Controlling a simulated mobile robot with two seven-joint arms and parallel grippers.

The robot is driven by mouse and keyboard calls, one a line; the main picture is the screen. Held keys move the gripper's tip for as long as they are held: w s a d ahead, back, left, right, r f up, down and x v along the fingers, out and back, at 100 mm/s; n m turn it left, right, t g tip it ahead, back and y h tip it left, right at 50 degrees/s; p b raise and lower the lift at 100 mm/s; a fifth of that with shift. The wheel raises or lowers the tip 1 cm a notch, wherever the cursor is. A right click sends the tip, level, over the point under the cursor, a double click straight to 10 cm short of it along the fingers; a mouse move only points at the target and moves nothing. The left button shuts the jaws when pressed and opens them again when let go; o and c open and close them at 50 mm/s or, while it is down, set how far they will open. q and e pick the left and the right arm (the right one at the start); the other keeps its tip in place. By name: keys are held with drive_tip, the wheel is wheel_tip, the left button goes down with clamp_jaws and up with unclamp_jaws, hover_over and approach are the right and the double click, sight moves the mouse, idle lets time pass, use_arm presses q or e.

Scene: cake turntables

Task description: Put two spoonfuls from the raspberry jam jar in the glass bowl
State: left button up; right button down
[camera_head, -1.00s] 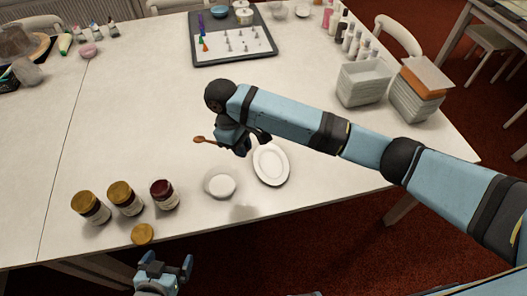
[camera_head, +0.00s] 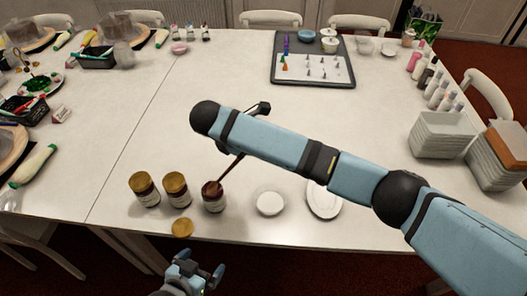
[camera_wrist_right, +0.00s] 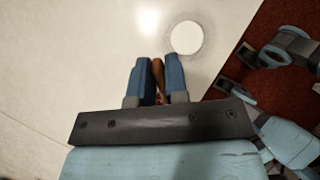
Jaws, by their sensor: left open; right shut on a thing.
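The open raspberry jam jar (camera_head: 214,202), dark red with a pale label, stands at the right end of a row of jars in the head view. A brown wooden spoon (camera_head: 231,167) slants down to its mouth; how deep its tip reaches is unclear. My right gripper (camera_wrist_right: 158,62) is shut on the spoon's handle (camera_wrist_right: 158,77) in the right wrist view; my arm mostly hides it in the head view. The glass bowl (camera_head: 270,204) stands right of the jar, its contents unclear. My left gripper (camera_head: 202,272) is open and empty off the table's front edge.
Two gold-lidded jars (camera_head: 145,191) (camera_head: 177,192) stand left of the open jar. A loose gold lid (camera_head: 182,227) lies in front. A white oval plate (camera_head: 323,199) is right of the bowl. A grey tray (camera_head: 318,80) lies at the back.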

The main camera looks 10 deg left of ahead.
drive_tip(key=w+a+r+n+t+y+b, duration=0.2)
drive_tip(key=a+r+n+t+y, duration=0.2)
drive_tip(key=a+n+t+y, duration=0.7)
use_arm(q)
wheel_tip(320, 180, down, 8)
drive_tip(key=b, duration=0.8)
drive_tip(key=shift+w+d+n+b, duration=0.4)
drive_tip(key=shift+w, duration=0.05)
use_arm(e)
wheel_tip(320, 180, down, 7)
drive_tip(key=a+n+g+h, duration=0.1)
drive_tip(key=a+n+g, duration=0.2)
drive_tip(key=n+g, duration=0.1)
drive_tip(key=shift+g, duration=0.3)
use_arm(q)
drive_tip(key=shift+a+f+g, duration=0.1)
drive_tip(key=shift+f+g, duration=0.1)
drive_tip(key=shift+g, duration=0.1)
drive_tip(key=shift+s+a+f, duration=0.1)
drive_tip(key=shift+s+f, duration=0.05)
drive_tip(key=shift+f, duration=0.1)
